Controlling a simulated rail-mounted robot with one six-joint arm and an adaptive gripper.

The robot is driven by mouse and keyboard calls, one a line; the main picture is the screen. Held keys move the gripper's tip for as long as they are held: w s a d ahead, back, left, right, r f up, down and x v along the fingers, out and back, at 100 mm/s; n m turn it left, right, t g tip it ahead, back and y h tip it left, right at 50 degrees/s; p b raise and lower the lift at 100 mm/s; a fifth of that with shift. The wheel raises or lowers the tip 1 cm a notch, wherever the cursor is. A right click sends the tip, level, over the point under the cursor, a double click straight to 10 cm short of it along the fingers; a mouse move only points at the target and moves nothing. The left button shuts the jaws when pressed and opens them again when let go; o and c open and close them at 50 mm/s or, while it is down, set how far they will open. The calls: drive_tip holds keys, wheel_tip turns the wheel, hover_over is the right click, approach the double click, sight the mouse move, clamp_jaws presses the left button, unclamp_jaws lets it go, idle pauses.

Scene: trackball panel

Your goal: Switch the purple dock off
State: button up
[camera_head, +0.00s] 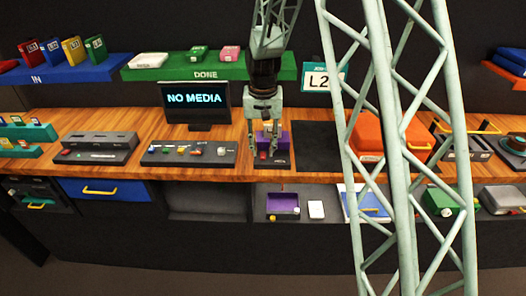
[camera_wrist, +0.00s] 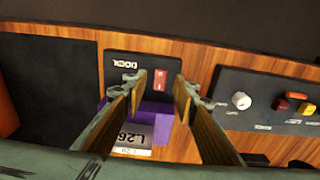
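The purple dock stands on the wooden counter below my arm; its dark plate (camera_wrist: 122,68) with white lettering shows in the wrist view. A purple block (camera_wrist: 158,108) with a white label reading L26 sits on the plate; it also shows behind my fingers in the head view (camera_head: 284,138). A small red switch (camera_wrist: 160,78) is on the plate. I cannot tell its position. My gripper (camera_wrist: 159,84) is open and empty, with its fingers on either side of the switch. In the head view my gripper (camera_head: 267,143) points down over the dock. Contact cannot be told.
A control panel (camera_head: 190,152) with several knobs lies left of the dock, and a black mat (camera_head: 317,146) lies right. A screen (camera_head: 196,104) reading NO MEDIA stands behind the panel. An orange case (camera_head: 375,132) is farther right. Trays (camera_head: 260,205) sit below the counter.

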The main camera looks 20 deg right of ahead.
sight(263, 158)
wheel_tip(263, 158, up, 10)
drive_tip(key=shift+s+a+r, duration=0.15)
drive_tip(key=shift+s, duration=0.25)
idle(0.7)
drive_tip(key=s+a+r+n+t, duration=0.1)
drive_tip(key=s+r, duration=0.8)
drive_tip(key=s, duration=0.2)
drive_tip(key=s+a+r+n+t, duration=0.1)
drive_tip(key=s+r, duration=0.8)
drive_tip(key=s, duration=0.2)
drive_tip(key=s+a+r+n+t, duration=0.1)
drive_tip(key=s, duration=2.3)
drive_tip(key=shift+s+r+n, duration=0.15)
drive_tip(key=shift+r+n, duration=0.1)
drive_tip(key=shift+n, duration=0.15)
